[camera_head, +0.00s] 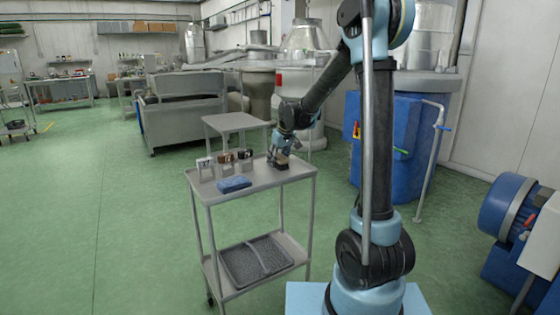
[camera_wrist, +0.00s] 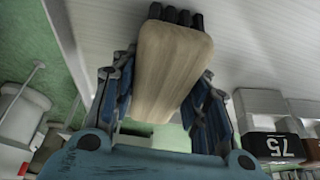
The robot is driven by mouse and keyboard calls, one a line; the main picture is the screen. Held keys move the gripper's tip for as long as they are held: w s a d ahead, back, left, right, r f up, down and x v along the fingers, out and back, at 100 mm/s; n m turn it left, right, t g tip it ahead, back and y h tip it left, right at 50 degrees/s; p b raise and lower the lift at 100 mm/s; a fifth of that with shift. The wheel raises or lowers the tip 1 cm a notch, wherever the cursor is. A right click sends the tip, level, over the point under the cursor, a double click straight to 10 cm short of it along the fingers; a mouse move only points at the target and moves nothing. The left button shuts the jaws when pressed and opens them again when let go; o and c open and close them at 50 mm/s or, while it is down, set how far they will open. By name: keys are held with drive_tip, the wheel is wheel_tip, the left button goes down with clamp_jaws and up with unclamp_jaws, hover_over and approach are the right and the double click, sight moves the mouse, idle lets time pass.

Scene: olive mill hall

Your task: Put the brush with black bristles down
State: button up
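The brush with black bristles has a pale wooden block (camera_wrist: 165,70), with its black bristles (camera_wrist: 176,15) at the far end in the wrist view. My gripper (camera_wrist: 165,85) has its blue-black fingers on both sides of the wood and appears shut on it. In the head view my gripper (camera_head: 280,150) is low over the back right part of the grey cart's top (camera_head: 262,180). The brush (camera_head: 280,163) shows small below it, close to the cart top. I cannot tell whether the bristles touch the surface.
Several small labelled holders stand along the cart's back left, among them a white one (camera_head: 205,167) and a dark one (camera_head: 244,158). A folded blue cloth (camera_head: 234,185) lies in front of them. The front right top is clear. A grey tray (camera_head: 257,262) sits on the lower shelf.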

drive_tip(key=o, duration=0.3)
drive_tip(key=shift+f, duration=0.3)
drive_tip(key=shift+r, duration=0.15)
